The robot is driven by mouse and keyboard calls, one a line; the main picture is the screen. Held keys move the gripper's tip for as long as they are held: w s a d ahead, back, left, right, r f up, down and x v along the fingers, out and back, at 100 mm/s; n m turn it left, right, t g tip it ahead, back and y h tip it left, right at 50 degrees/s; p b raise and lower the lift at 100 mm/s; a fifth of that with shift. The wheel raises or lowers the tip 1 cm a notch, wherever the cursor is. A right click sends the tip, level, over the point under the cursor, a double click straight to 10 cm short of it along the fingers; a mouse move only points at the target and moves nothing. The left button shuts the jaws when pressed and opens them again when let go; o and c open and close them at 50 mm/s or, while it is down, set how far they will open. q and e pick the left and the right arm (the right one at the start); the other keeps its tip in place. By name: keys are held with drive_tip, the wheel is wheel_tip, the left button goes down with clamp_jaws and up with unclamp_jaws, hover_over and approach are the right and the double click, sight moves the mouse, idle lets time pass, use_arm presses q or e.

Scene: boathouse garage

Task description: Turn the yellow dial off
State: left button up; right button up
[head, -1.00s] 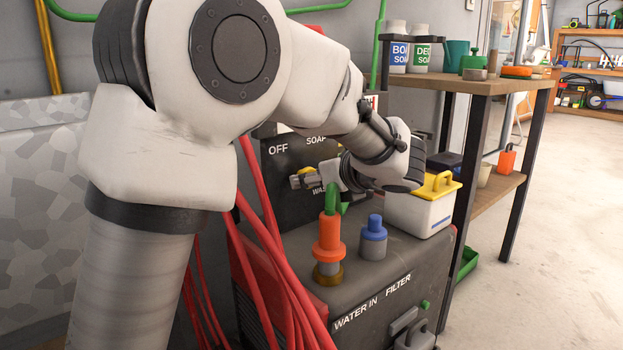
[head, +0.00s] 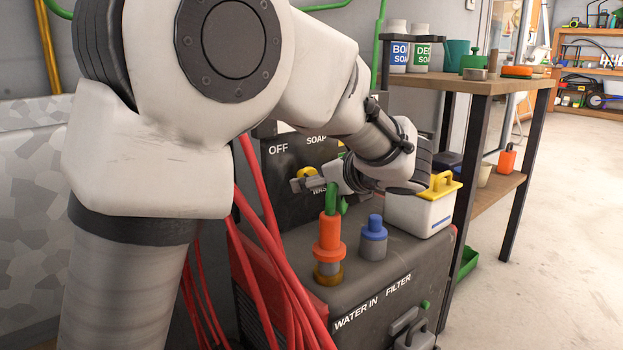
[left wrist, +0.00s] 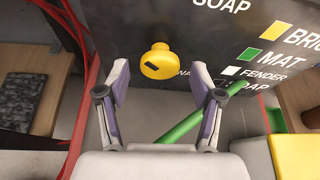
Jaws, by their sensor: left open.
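The yellow dial (head: 307,172) is on the dark upright panel (head: 283,165), whose labels include OFF and SOAP. In the left wrist view the round yellow dial (left wrist: 158,60) shows a short dark mark on its knob. My left gripper (head: 318,184) is in front of the panel, to the right in the head view, its fingers partly covering the dial's lower side. In the left wrist view my left gripper (left wrist: 160,75) is open, one finger on each side of the dial with gaps, and no contact shows. My right gripper is not in view.
A green-topped orange fitting (head: 329,235) and a blue cap (head: 374,235) stand on the machine just below my gripper. A white box with yellow lid (head: 420,213) is right of them. Red hoses (head: 275,240) hang at left. A wooden bench (head: 470,87) stands at right.

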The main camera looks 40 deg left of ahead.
use_arm(q)
drive_tip(key=v, duration=0.6)
drive_tip(key=shift+a, duration=0.1)
